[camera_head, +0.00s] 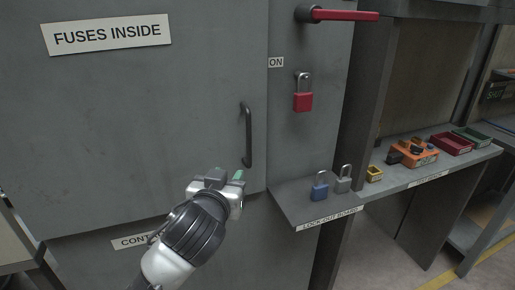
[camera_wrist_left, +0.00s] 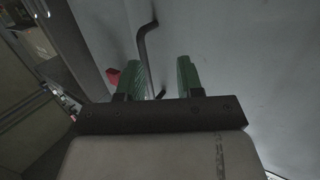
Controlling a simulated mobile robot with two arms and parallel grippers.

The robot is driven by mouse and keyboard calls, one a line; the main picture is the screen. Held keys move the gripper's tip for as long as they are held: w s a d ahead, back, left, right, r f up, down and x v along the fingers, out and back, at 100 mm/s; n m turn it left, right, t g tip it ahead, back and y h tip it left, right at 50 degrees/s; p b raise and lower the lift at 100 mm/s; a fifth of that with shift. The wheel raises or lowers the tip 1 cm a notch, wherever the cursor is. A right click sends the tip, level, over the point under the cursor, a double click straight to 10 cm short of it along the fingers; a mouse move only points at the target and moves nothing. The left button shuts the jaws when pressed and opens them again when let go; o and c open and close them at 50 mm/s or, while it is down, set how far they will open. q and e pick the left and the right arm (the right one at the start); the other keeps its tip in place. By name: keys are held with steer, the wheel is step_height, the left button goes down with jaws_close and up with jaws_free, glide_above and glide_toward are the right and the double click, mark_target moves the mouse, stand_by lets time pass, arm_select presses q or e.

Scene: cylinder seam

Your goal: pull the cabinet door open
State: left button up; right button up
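The grey cabinet door (camera_head: 130,115) carries a "FUSES INSIDE" sign and looks shut. Its dark upright bar handle (camera_head: 247,135) is near the door's right edge. My left gripper (camera_head: 228,176) is just below and left of the handle's lower end in the head view. In the left wrist view its two green fingers (camera_wrist_left: 160,72) are spread apart. The bent handle (camera_wrist_left: 146,52) shows in the gap between them, closer to the left finger; I cannot tell whether it touches. The gripper holds nothing. My right gripper is out of view.
Right of the door are a red lever (camera_head: 345,15) beside an "ON" label and a hanging red padlock (camera_head: 303,100). A lock-out shelf (camera_head: 292,207) at lower right holds a blue padlock (camera_head: 320,186) and a grey padlock (camera_head: 343,180). Small bins stand on the bench (camera_head: 405,182) beyond.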

arm_select(q)
steer(key=t, duration=0.1)
glide_toward(248, 140)
steer(key=h, duration=0.1)
steer(key=x, duration=0.4)
steer(key=p+x, duration=0.1)
steer(key=x, duration=0.4)
steer(key=shift+w+a, duration=0.1)
steer(key=shift+a, duration=0.1)
steer(key=shift+p+x, duration=0.35)
steer(key=shift+x, duration=0.4)
steer(key=shift+f, duration=0.1)
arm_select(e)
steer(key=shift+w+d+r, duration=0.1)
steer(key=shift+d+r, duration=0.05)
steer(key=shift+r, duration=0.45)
arm_select(q)
steer(key=c, duration=0.7)
jaws_close()
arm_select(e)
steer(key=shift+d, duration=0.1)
